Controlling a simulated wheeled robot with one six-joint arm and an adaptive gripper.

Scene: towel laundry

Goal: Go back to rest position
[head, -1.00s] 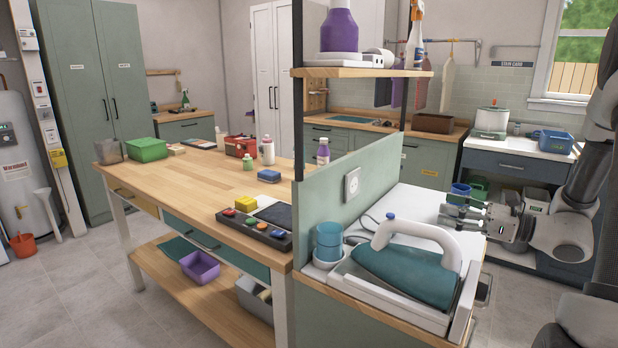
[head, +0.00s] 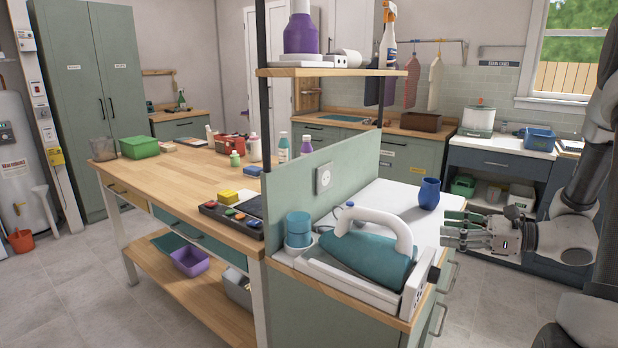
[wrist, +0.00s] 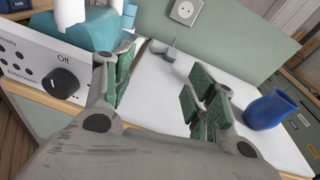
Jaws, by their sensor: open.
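My gripper (head: 466,231) is at the right in the head view, level with the side of the white-topped counter (head: 385,200). In the wrist view my gripper (wrist: 160,95) shows its green-padded fingers spread apart, with nothing between them. The teal and white iron (head: 375,255) sits on its base at the counter's front, left of my gripper. A blue vase-like cup (head: 429,193) stands on the counter behind my gripper, apart from it. The cup also shows at the right of the wrist view (wrist: 270,110).
A green partition (head: 335,180) with a socket stands behind the iron, under a wooden shelf (head: 340,71). A wooden worktable (head: 180,180) stands to the left. Open floor (head: 490,300) lies right of the counter, before the blue-grey cabinet (head: 500,160).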

